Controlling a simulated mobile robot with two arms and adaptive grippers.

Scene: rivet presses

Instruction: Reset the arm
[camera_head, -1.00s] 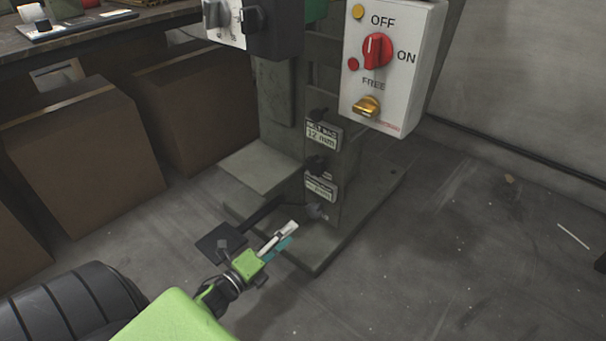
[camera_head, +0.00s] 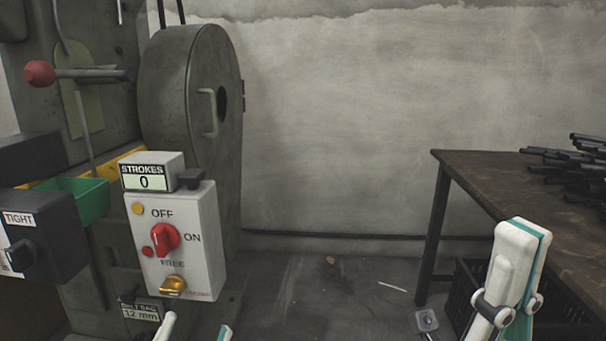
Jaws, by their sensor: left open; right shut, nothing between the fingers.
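My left gripper (camera_head: 196,328) shows only as two white and teal fingertips at the bottom edge, below the press's control box. The fingertips are apart with nothing between them. The rest of that arm is out of frame. My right gripper (camera_head: 523,232) points up at the lower right, in front of the table. Its white and teal fingers are together and hold nothing.
The rivet press (camera_head: 192,75) stands at the left, with a control box (camera_head: 195,220) and a strokes counter (camera_head: 152,184). At the right is a table (camera_head: 470,168) with several dark rods (camera_head: 590,160). A black crate (camera_head: 465,290) sits below it.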

